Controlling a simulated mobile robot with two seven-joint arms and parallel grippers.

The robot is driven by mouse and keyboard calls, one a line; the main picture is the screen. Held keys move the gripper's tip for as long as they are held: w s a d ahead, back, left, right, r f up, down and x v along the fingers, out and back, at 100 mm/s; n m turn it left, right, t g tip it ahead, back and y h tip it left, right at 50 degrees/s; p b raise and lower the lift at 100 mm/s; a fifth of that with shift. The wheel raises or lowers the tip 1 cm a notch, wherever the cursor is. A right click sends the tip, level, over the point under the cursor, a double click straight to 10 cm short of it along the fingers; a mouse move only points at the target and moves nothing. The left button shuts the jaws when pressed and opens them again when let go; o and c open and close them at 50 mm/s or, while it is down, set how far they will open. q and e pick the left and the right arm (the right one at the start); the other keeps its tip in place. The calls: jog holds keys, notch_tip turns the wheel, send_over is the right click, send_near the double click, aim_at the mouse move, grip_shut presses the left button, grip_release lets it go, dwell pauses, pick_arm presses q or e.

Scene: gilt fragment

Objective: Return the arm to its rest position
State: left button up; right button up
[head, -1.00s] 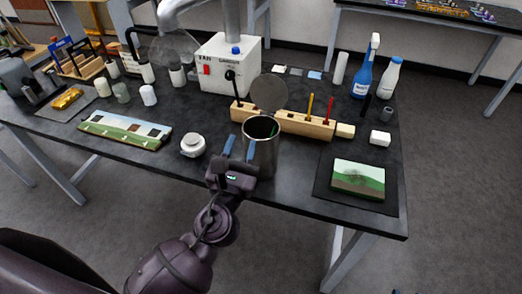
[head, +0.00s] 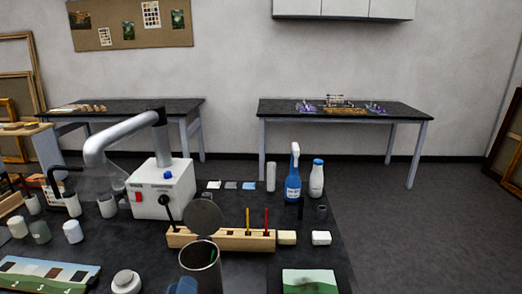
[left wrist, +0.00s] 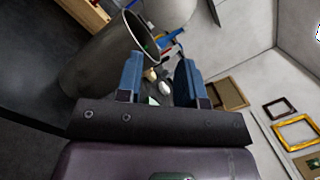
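My left gripper (head: 182,286) barely shows at the bottom edge of the head view, as blue fingertips in front of the metal can (head: 201,270). In the left wrist view my left gripper (left wrist: 160,75) has its two blue fingers apart with nothing held between them. The can (left wrist: 98,62) stands just beyond and to the left of the fingers there, its open rim facing the view. Whether a finger touches it I cannot tell. The rest of my left arm is below the head view. My right gripper is not in view.
The dark worktable (head: 325,262) holds a wooden block rack (head: 220,239), a white extractor box (head: 162,189), a blue spray bottle (head: 293,178), a white bottle (head: 316,180), a white jar (head: 126,282) and a painted panel (head: 310,281). Two tables stand behind; open floor (head: 425,230) lies right.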

pick_arm(q)
jog(key=s+a+f+n+g, duration=0.2)
jog(key=s+a+f+n, duration=0.2)
jog(key=f+n, duration=0.3)
jog(key=s+a+f+n+g, duration=0.3)
jog(key=s+f+n, duration=0.2)
jog(key=n, duration=0.5)
jog(key=s+a+f+n+g, duration=0.2)
jog(key=s+a+f+n, duration=0.2)
jog(key=f+n, duration=0.4)
notch_tip(320, 180, down, 2)
jog(key=shift+s+a+f+n+g, duration=0.1)
jog(key=shift+s+a+n+g, duration=0.3)
jog(key=shift+s, duration=0.45)
jog(key=shift+d, duration=0.1)
